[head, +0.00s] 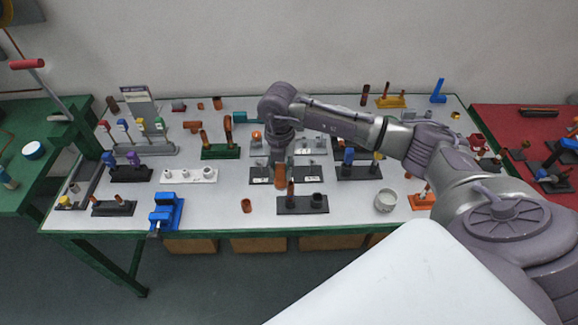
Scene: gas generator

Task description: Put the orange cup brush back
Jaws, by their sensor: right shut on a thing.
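My right gripper (280,168) points down over the middle of the workbench. It is shut on a small orange-brown piece (280,181), which I take to be the orange cup brush. Only its lower part shows below the fingers, and its bristles cannot be made out. The piece hangs close to a dark holder plate (258,176); I cannot tell whether it touches it. A black holder (302,210) with a brown peg and a dark cylinder stands just in front. My left gripper is not in view.
The white table top (225,220) is crowded with small stands. A blue vise (166,212) sits front left, and a whitish cup (385,201) front right. A loose orange-brown ring (246,206) lies near the front edge. An orange stand (423,201) is further right.

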